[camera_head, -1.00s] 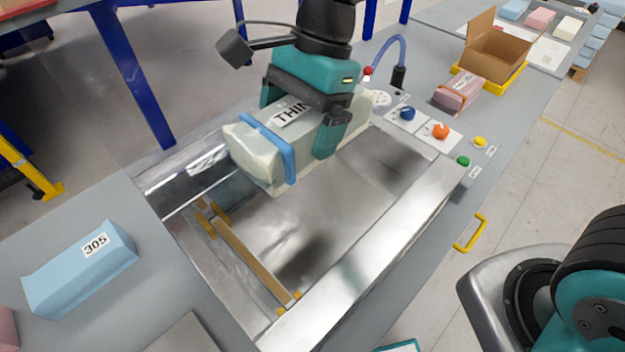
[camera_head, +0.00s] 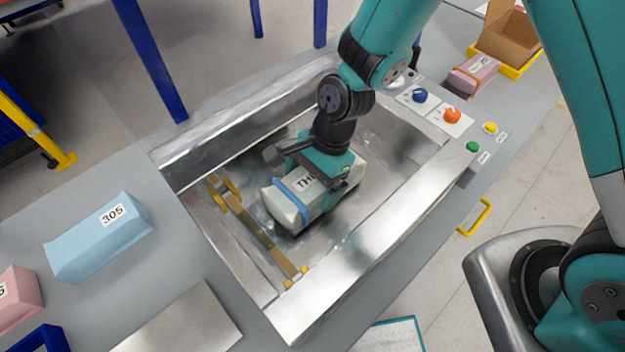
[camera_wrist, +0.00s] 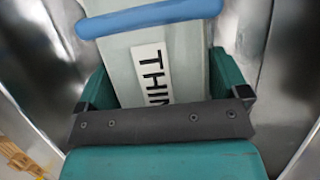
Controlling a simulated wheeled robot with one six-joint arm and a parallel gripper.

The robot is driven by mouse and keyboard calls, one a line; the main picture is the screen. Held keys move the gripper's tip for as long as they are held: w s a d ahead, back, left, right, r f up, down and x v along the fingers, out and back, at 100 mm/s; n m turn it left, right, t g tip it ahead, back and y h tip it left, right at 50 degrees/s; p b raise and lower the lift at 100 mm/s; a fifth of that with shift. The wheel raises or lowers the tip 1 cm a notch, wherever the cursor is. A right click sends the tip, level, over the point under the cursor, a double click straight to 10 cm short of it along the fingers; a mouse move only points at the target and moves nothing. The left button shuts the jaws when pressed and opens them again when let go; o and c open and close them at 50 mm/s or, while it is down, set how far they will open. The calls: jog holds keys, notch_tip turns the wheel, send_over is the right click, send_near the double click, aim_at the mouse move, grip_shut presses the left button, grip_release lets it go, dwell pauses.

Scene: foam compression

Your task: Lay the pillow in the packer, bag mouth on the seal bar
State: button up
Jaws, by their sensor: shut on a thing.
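The pillow (camera_head: 291,209) is a pale grey-green block with a white label reading "THIN" and a blue band (camera_head: 293,197) near its left end. It lies low inside the metal well of the packer (camera_head: 370,235). My gripper (camera_head: 326,185) is shut on the pillow from above, one finger on each side. In the wrist view the pillow (camera_wrist: 190,70) sits between both teal fingers. The seal bar (camera_head: 250,229), a tan strip with yellow end pieces, lies left of the pillow, apart from it. I cannot tell whether the pillow touches the well floor.
A blue block marked 305 (camera_head: 100,237) and a pink block (camera_head: 18,300) lie on the left table. Blue (camera_head: 420,95), orange (camera_head: 452,115), yellow and green buttons line the right side. A pink pack (camera_head: 473,75) and an open cardboard box (camera_head: 508,38) stand behind. Metal walls surround the well.

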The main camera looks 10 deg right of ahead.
jog(key=shift+f, duration=0.35)
jog(key=shift+f, duration=0.15)
jog(key=o, duration=0.5)
jog(key=shift+o, duration=0.2)
jog(key=b+v, duration=0.3)
jog(key=v, duration=0.9)
jog(key=s+d+r+n+t, duration=0.2)
jog(key=s+d+r+n, duration=0.4)
jog(key=s+r+n, duration=0.6)
jog(key=n, duration=0.6)
jog(key=shift+s+d+r+y, duration=0.2)
jog(key=shift+s+r+y, duration=0.1)
jog(key=shift+s+r, duration=0.1)
